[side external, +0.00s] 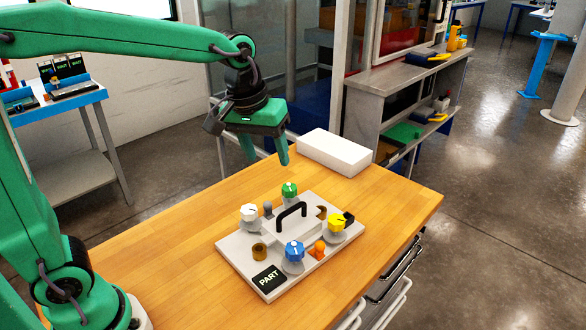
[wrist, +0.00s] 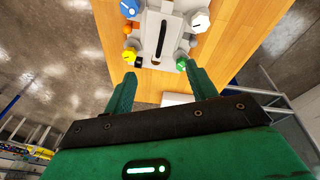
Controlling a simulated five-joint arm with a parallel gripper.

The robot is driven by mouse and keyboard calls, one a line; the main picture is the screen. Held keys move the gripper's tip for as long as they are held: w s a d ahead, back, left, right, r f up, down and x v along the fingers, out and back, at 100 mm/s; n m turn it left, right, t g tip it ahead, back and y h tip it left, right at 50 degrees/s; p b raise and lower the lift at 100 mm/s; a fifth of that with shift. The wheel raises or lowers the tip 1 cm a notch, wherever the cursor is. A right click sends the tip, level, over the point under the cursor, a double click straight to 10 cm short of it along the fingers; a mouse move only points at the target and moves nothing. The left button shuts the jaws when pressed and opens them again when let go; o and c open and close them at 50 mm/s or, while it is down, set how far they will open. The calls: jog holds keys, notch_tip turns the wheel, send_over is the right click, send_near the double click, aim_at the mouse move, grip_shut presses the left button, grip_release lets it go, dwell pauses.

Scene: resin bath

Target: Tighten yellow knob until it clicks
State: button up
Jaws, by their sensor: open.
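The yellow knob (side external: 336,222) stands at the right corner of a light grey plate (side external: 232,245) on the wooden table; it also shows in the wrist view (wrist: 128,55), just beyond the left fingertip. My gripper (side external: 268,161) hangs above the table behind the plate, its two green fingers pointing down, apart and empty. In the wrist view my gripper (wrist: 157,70) is open, with the right fingertip close to the green knob (wrist: 181,64) in the picture. My gripper touches no knob that I can see.
The plate also bears a blue knob (side external: 294,250), a white knob (side external: 249,212), a black handle (side external: 291,213) and a black PART label (side external: 269,279). A white block (side external: 335,152) lies at the table's back edge. The table's left part is clear.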

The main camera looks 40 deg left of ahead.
jog(key=w+d+f+n+g, duration=0.2)
jog(key=w+d+f, duration=0.25)
jog(key=w, duration=0.35)
jog(key=n, duration=0.2)
send_near(337, 219)
jog(key=shift+a+g, duration=0.25)
jog(key=shift+g, duration=0.05)
jog(key=shift+w+d+f, duration=0.3)
jog(key=shift+w+f, duration=0.05)
jog(key=shift+f, duration=0.2)
jog(key=shift+f, duration=3.9)
jog(key=c, duration=1)
